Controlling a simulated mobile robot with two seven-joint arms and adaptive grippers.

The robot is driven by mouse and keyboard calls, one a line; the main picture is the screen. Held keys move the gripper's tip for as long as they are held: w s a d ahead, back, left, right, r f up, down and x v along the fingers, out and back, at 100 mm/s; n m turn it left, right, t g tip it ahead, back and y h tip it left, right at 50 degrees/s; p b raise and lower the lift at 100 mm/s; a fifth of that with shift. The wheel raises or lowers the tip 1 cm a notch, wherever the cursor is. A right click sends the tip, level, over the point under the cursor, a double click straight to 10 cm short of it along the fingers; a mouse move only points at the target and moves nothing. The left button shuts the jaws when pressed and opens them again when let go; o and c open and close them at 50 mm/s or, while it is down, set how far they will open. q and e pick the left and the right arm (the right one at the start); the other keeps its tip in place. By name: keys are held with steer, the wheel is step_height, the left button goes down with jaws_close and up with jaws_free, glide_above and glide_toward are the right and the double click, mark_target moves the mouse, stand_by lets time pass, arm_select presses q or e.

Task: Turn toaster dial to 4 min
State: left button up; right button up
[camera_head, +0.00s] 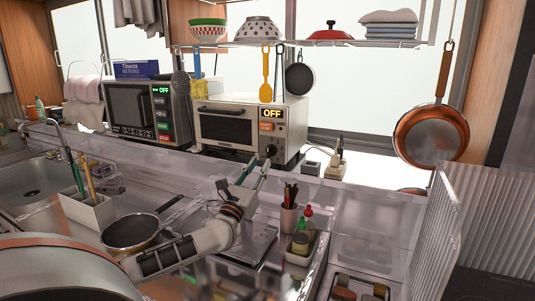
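The toaster oven (225,127) stands on the back ledge in the middle of the head view, with its door shut. Its display (271,113) reads OFF in yellow. The dial (271,150) is at the lower right of its front, and I cannot read its exact setting. My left gripper (258,166) reaches up from the front, just below and slightly left of the dial. Its two fingers are apart with nothing seen between them. I cannot tell whether a fingertip touches the dial. My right gripper is not in view.
A microwave (138,108) stands to the toaster's left. A frying pan (131,232) and a utensil holder (90,211) are left of my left arm. A shelf (300,43) with bowls hangs above.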

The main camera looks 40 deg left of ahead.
mark_target(268, 151)
arm_select(q)
steer(key=shift+x, duration=3)
jaws_close()
